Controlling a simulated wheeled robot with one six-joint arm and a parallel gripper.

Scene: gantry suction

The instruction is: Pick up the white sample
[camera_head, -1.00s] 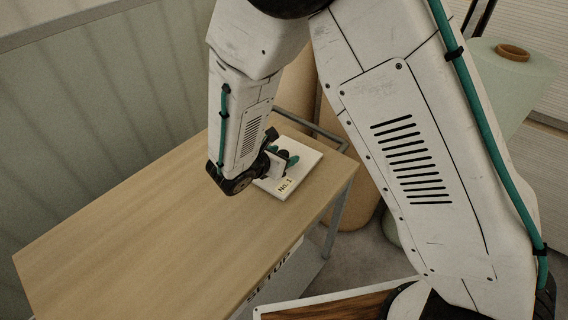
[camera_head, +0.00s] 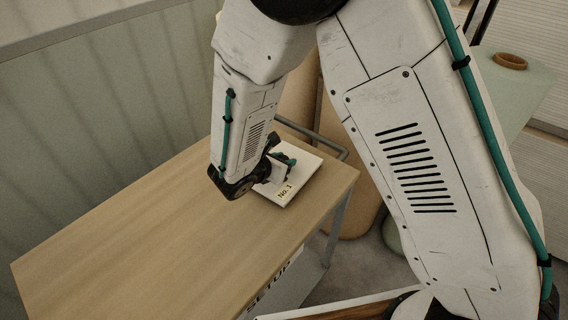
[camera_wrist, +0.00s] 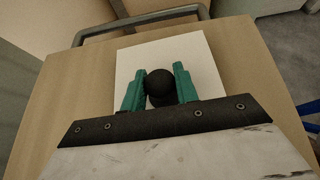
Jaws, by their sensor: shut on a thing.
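My gripper (camera_wrist: 160,70) has two teal fingers and is shut on a dark, almost black ball (camera_wrist: 159,86), which sits between them in the wrist view. In the head view my gripper (camera_head: 284,161) is over a white square plate (camera_head: 302,178) marked "No. 1", near the table's far right end. The ball is mostly hidden by the fingers there. The plate also shows behind the fingers in the wrist view (camera_wrist: 205,72). I cannot tell whether the ball touches the plate. No white ball or other white sample shows apart from the plate.
The wooden table (camera_head: 150,225) is bare to the left of the plate. A grey metal rail (camera_head: 325,143) runs along its far right end. Brown rolls stand behind it.

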